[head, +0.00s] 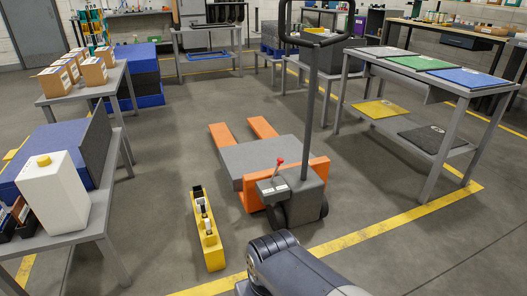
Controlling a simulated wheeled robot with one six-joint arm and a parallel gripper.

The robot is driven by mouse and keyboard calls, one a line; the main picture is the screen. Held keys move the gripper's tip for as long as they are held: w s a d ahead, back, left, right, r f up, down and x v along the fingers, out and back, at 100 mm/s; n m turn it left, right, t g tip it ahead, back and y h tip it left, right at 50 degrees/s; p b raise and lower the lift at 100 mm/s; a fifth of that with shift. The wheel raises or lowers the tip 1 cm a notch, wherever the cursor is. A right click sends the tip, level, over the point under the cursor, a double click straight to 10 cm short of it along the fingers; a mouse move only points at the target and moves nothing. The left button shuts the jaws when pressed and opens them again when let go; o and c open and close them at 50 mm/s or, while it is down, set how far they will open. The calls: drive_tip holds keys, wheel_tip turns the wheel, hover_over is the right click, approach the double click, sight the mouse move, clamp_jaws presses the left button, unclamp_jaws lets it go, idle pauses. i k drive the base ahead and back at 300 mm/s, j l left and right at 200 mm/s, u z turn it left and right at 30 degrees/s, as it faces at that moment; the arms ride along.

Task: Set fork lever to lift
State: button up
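The pallet jack (314,196) stands on the floor in the middle of the head view, with a dark grey body and orange forks (222,135) pointing away from me. The fork lever (279,163), a thin stick with a red knob, rises from the grey housing at the jack's left. It looks slightly tilted; I cannot tell its setting. A tall dark handle (312,85) with a loop at the top stands upright. A grey slab lies over the forks. My arm shows at the bottom centre, near the jack, but my gripper is out of view.
A narrow yellow box (213,253) with bottles stands on the floor left of the jack. A left table (95,232) holds a white canister (53,195). A right table (435,78) carries coloured sheets. Open floor lies right of the jack, crossed by yellow lines.

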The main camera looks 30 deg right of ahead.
sight(280, 160)
drive_tip(key=i+l+z, duration=0.1)
drive_tip(key=i+l, duration=0.3)
drive_tip(key=i+l+z, duration=0.1)
drive_tip(key=i+l, duration=0.3)
drive_tip(key=i, duration=0.2)
